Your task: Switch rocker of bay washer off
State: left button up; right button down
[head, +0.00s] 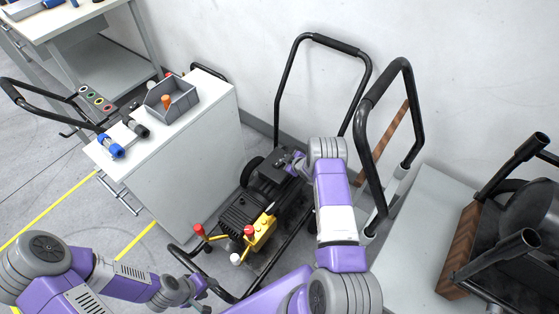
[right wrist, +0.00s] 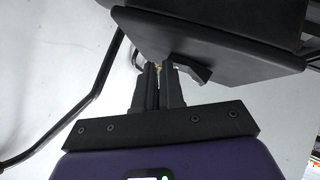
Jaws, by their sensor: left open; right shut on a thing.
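The bay washer (head: 240,212) stands on the floor in the middle of the head view, with a black motor, a yellow pump (head: 262,232) and red knobs. A black box (head: 270,172) sits at its far end; it also shows large in the right wrist view (right wrist: 205,45). My right gripper (right wrist: 159,70) is at the box's lower edge, its fingers close together on something small that I cannot make out. The rocker itself is not clearly visible; the box and fingers hide that spot. My left gripper (head: 200,292) is open and empty, low and left of the washer.
A white cabinet (head: 180,165) stands left of the washer, with a grey bin (head: 172,100) and blue-and-black fittings (head: 112,147) on top. The washer's black handle (head: 318,40) rises behind it. Another cart with a black handle (head: 385,85) stands close to the right of my right arm.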

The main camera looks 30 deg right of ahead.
jog(key=shift+s+d+f, duration=0.15)
jog(key=shift+f, duration=0.05)
jog(key=shift+s+a+f+p, duration=0.2)
jog(key=shift+a+p, duration=0.25)
jog(key=shift+a, duration=0.15)
jog(key=shift+r, duration=0.25)
notch_tip(320, 180, up, 10)
jog(key=p, duration=0.6)
jog(key=s+a+f+m+g+y, duration=0.25)
jog(key=s+a+m+g, duration=0.35)
jog(key=s+a, duration=1.1)
jog(key=s+a+r+m+g+y, duration=0.1)
jog(key=s+a+r+m+g, duration=0.2)
jog(key=s+a, duration=0.8)
jog(key=s+r+m, duration=0.1)
jog(key=s, duration=0.2)
jog(key=shift+s+a+g+y, duration=0.25)
jog(key=shift+s+g+y, duration=0.1)
jog(key=shift+s+g, duration=0.05)
